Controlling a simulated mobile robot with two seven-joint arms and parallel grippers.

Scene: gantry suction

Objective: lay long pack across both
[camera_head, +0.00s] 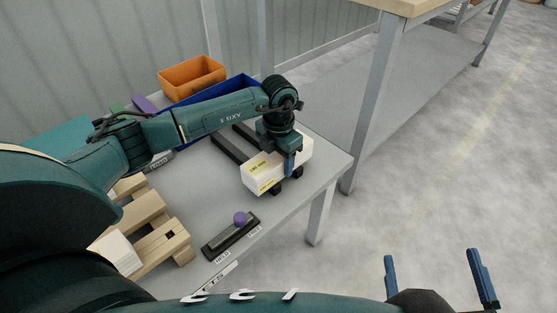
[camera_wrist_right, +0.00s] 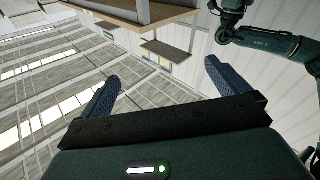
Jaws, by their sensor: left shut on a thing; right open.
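The long pack is a white box with yellow labels (camera_head: 263,177) at the right part of the grey table. My left gripper (camera_head: 291,166) comes down on it from above, with a blue finger against its near side, and is shut on it. Two dark parallel bars (camera_head: 229,146) run under the pack, and their ends show past its near side. I cannot tell if the pack rests on them or hangs just above. My right gripper (camera_head: 437,279) is open and empty over the floor, right of the table; its two fingers also show in the right wrist view (camera_wrist_right: 163,90).
A lever box with a purple knob (camera_head: 240,219) sits near the table's front edge. A wooden pallet (camera_head: 151,222) with a white box stands at the left. An orange bin (camera_head: 191,76) and a blue bin (camera_head: 243,83) are at the back. A metal-framed bench (camera_head: 378,85) stands behind right.

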